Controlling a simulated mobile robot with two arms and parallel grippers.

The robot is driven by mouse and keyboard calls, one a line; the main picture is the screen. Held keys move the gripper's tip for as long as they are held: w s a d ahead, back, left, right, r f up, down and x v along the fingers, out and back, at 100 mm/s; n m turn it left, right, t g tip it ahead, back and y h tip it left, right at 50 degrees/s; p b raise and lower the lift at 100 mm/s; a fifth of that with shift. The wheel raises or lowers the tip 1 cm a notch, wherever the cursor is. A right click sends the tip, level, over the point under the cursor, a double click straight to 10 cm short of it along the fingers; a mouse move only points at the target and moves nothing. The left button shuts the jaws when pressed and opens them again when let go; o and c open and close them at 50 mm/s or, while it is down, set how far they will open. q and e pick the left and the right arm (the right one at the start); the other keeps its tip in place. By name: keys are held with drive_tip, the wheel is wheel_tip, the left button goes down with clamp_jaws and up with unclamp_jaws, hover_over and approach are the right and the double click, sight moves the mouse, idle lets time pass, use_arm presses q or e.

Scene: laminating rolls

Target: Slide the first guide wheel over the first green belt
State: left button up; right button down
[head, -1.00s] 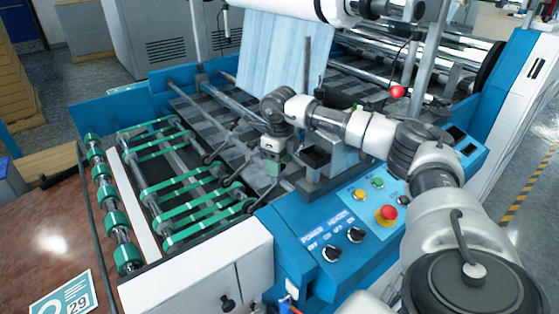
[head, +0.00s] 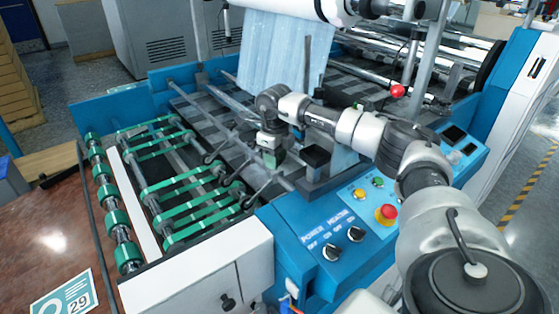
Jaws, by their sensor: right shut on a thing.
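Green belts (head: 187,208) run in parallel across the rollers of the blue machine, left of centre. Small dark guide wheels on thin rods stand at the belts' right ends; one guide wheel (head: 247,201) is near the front belts. I cannot tell which wheel or belt is the first. My right gripper (head: 271,158) reaches in from the right, pointing down over the rods, right of the belts. It is shut on a small part among the guide wheel holders, mostly hidden by the fingers. My left gripper is not in view.
A blue control panel with a red stop button (head: 387,212) lies below my right arm. A blue film sheet (head: 283,50) hangs behind the gripper. A roller with green sleeves (head: 117,217) and a brown table (head: 45,235) are at the left.

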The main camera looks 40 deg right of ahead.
drive_tip(key=shift+w+d, duration=0.15)
drive_tip(key=shift+w, duration=1.2)
drive_tip(key=c, duration=0.8)
unclamp_jaws()
wheel_tip(320, 180, up, 11)
drive_tip(key=shift+f+b, duration=0.1)
drive_tip(key=shift+b, duration=0.45)
